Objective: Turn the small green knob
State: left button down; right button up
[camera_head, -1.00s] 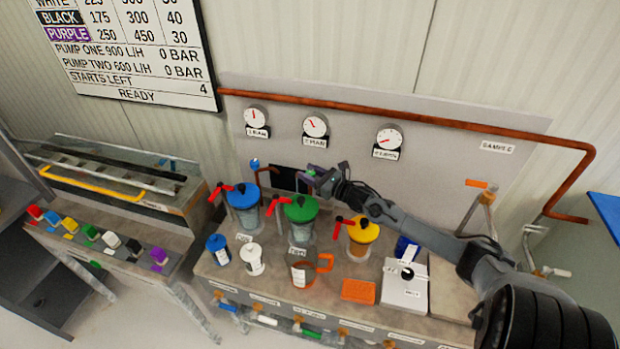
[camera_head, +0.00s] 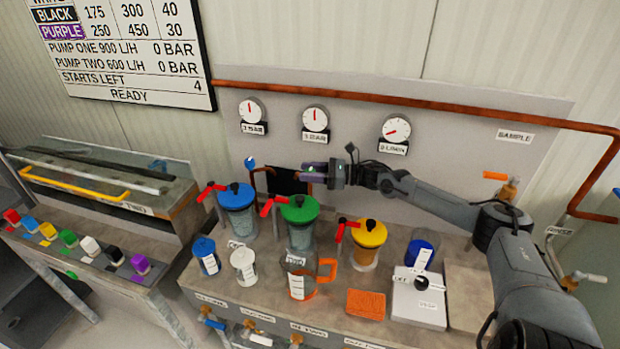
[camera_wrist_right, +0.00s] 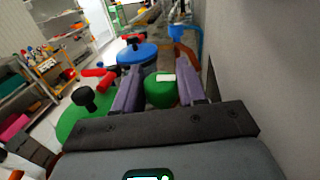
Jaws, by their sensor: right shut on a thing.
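The small green knob (camera_wrist_right: 160,89) shows in the right wrist view between my purple fingers, with a white mark on its top. My right gripper (camera_wrist_right: 157,88) is shut on it, one finger on each side. In the head view my right gripper (camera_head: 314,170) is in front of the wall panel, behind and above the large green-lidded pot (camera_head: 299,210). Only a small bit of green shows between the fingers there. My left gripper is in neither view.
A blue-lidded pot (camera_head: 237,197) and a yellow-lidded pot (camera_head: 369,234) flank the green one, with red levers close by. A small blue knob (camera_head: 250,162) is left of my gripper. Gauges (camera_head: 315,119) and a copper pipe (camera_head: 420,106) are above.

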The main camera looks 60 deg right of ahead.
dwell(0.3)
jog(key=o, duration=0.9)
jog(key=shift+o, duration=0.2)
